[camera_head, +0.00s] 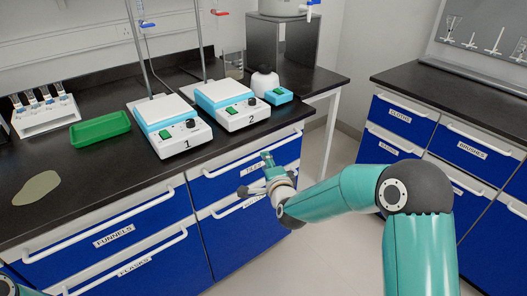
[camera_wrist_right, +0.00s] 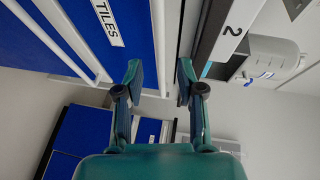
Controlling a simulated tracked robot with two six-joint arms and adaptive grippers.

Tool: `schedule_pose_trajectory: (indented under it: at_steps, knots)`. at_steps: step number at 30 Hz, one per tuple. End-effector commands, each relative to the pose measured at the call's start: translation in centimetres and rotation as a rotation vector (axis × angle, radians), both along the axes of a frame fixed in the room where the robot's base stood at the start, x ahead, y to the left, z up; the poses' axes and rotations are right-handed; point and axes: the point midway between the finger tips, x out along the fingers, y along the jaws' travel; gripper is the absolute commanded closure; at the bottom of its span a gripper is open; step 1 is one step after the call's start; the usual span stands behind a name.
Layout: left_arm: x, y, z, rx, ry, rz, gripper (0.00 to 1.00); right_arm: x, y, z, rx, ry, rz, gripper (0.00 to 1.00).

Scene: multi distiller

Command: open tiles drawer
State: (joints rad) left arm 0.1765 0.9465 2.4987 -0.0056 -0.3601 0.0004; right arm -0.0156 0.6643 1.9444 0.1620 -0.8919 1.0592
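The tiles drawer (camera_head: 226,181) has a blue front and looks shut under the bench top. Its label (camera_wrist_right: 107,22) reads TILES in the right wrist view. A white bar handle (camera_wrist_right: 158,40) runs along the upper part of the drawer front. My right gripper (camera_head: 267,158) is at the right part of this drawer front. In the right wrist view my right gripper (camera_wrist_right: 159,74) is open, and the handle lies between its two fingertips in the picture. I cannot tell whether they touch it. My left gripper is out of view.
Below is another blue drawer (camera_head: 235,232); the funnels drawer (camera_head: 110,240) is to the left. On the black bench top (camera_head: 80,170) stand hot plate 1 (camera_head: 170,128), hot plate 2 (camera_head: 232,105) and a green tray (camera_head: 100,129). Cabinets (camera_head: 460,150) stand right, across open floor.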

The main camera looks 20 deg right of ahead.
Motion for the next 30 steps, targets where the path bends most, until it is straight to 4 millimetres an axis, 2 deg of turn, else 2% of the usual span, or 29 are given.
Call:
schedule_pose_trajectory:
  at_steps: [1,6,12,18,26,27,30]
  knots:
    - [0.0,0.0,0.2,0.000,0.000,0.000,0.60,1.1,-0.1,-0.2,0.000,-0.001,-0.001,0.62]
    - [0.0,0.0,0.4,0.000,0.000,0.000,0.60,4.1,-0.2,-0.8,0.000,0.000,-0.001,0.62]
    - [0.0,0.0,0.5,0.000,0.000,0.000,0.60,6.5,-0.4,-1.3,0.000,0.000,0.000,0.62]
    - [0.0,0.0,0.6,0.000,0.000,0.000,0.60,7.5,-0.4,-1.4,0.000,0.001,0.000,0.62]
    - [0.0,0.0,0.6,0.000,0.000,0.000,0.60,7.6,-0.4,-1.5,-0.001,0.001,0.001,0.62]
    - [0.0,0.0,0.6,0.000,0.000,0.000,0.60,7.6,-0.4,-1.5,-0.001,0.001,0.001,0.63]
    - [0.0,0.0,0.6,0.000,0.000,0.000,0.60,7.6,-0.3,-1.5,-0.001,0.001,0.001,0.80]
